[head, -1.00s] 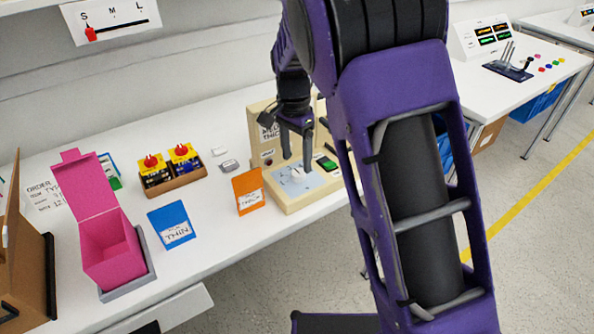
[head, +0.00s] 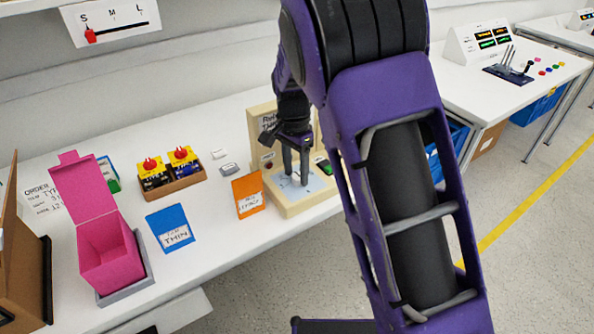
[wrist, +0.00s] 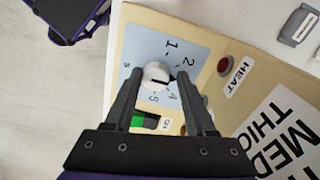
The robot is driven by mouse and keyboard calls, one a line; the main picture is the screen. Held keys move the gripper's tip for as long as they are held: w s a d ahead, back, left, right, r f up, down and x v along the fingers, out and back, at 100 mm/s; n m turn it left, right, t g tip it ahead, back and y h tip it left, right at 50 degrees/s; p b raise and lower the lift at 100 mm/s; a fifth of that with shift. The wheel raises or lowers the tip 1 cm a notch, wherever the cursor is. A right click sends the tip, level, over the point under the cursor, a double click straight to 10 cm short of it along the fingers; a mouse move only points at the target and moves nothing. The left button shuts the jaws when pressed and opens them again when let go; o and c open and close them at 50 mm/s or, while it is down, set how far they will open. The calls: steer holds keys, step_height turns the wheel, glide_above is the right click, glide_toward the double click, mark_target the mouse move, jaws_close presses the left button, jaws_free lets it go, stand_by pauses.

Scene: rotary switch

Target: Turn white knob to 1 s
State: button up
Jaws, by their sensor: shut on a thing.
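The white knob (wrist: 157,76) sits on a pale blue dial plate (wrist: 138,46) in the wrist view. It has a dark line across its face, and the numbers 1, 2 and 5 show around it. My gripper (wrist: 155,80) is shut on the knob, one finger on each side. In the head view my gripper (head: 296,183) points down at the dial plate (head: 312,184) of the beige device (head: 287,207), and its fingers hide the knob there. The exact setting of the line is hard to read.
The device carries a red button (wrist: 224,65) by a HEAT label and a green switch (wrist: 141,120). On the table stand an orange card (head: 248,193), a blue card (head: 170,228), a pink box (head: 108,262) and a tray of yellow-topped items (head: 172,187).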

steer(key=shift+s+d, duration=0.25)
steer(key=shift+d, duration=0.05)
jaws_close()
steer(key=shift+n, duration=0.4)
steer(key=shift+r+n+p, duration=0.1)
steer(key=shift+n+p, duration=0.4)
steer(key=shift+n, duration=0.2)
steer(key=n+p, duration=0.1)
steer(key=n, duration=0.4)
steer(key=n+p, duration=0.1)
steer(key=n, duration=0.3)
steer(key=shift+d+n+t, duration=0.1)
steer(key=shift+n+t, duration=0.2)
steer(key=shift+n, duration=0.1)
steer(key=shift+n+p, duration=0.5)
steer(key=shift+n, duration=1.5)
